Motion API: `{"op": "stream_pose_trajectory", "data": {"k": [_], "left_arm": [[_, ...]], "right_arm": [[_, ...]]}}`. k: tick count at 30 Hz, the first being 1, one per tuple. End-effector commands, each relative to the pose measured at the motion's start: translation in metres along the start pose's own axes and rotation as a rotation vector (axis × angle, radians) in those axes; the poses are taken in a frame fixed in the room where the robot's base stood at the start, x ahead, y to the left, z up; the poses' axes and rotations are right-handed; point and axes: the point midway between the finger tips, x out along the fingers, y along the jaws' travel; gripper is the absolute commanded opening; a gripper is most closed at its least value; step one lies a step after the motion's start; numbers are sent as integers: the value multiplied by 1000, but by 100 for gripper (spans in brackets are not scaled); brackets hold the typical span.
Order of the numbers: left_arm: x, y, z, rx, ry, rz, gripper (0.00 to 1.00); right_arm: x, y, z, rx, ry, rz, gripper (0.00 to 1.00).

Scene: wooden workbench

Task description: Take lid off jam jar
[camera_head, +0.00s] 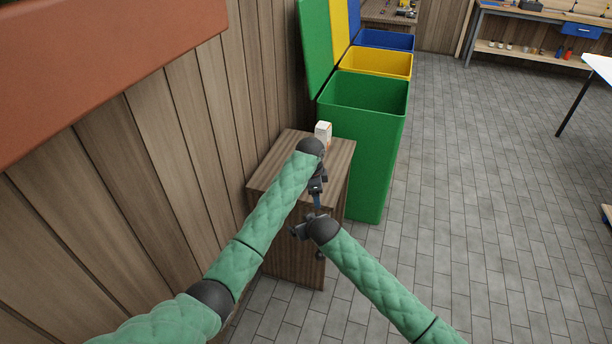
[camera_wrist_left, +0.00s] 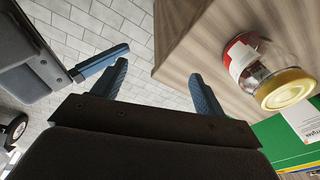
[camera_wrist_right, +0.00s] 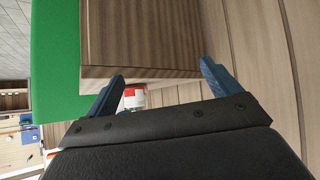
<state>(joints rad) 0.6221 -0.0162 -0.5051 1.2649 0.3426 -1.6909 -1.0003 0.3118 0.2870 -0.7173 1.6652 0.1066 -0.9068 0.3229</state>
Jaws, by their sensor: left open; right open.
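The jam jar (camera_wrist_left: 243,60) is glass with a red and white label and a yellow lid (camera_wrist_left: 287,89). It stands on the wooden cabinet top, and the lid is on it. In the right wrist view part of the jar (camera_wrist_right: 134,96) shows beyond the finger on the left. In the head view I cannot see the jar; my left arm covers that area. My left gripper (camera_wrist_left: 158,70) is open and empty, beside the cabinet edge and apart from the jar. My right gripper (camera_wrist_right: 162,72) is open and empty, close to the left one and apart from the jar.
A small white carton (camera_head: 323,131) stands on the wooden cabinet (camera_head: 340,160), near the jar. A green bin (camera_head: 370,150) stands right behind the cabinet, with a yellow bin (camera_head: 385,63) and a blue bin (camera_head: 390,40) beyond. A plank wall runs along the left.

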Motion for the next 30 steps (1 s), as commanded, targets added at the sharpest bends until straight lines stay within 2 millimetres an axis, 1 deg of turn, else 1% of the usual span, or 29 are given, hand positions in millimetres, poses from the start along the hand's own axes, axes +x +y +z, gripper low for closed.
{"op": "stream_pose_trajectory", "data": {"k": [1,6,12,15,18,21,26,30], "left_arm": [[-11,-19,-2,55,-13,2,72],[-38,-67,-5,260,-46,27,72],[-70,-113,0,496,-73,67,72],[-85,-131,4,604,-81,87,72],[-96,-144,8,688,-83,106,72],[-103,-151,11,739,-85,116,72],[-106,-154,12,765,-83,121,72],[-106,-154,12,765,-83,121,72]], "right_arm": [[9,10,-13,-5,26,4,89],[35,36,-48,0,115,0,89],[58,69,-84,20,215,-17,89],[66,85,-100,32,261,-29,89],[71,97,-112,42,295,-40,89],[74,105,-118,49,315,-47,89],[81,108,-124,53,326,-51,89],[95,107,-129,53,325,-51,89]]}}
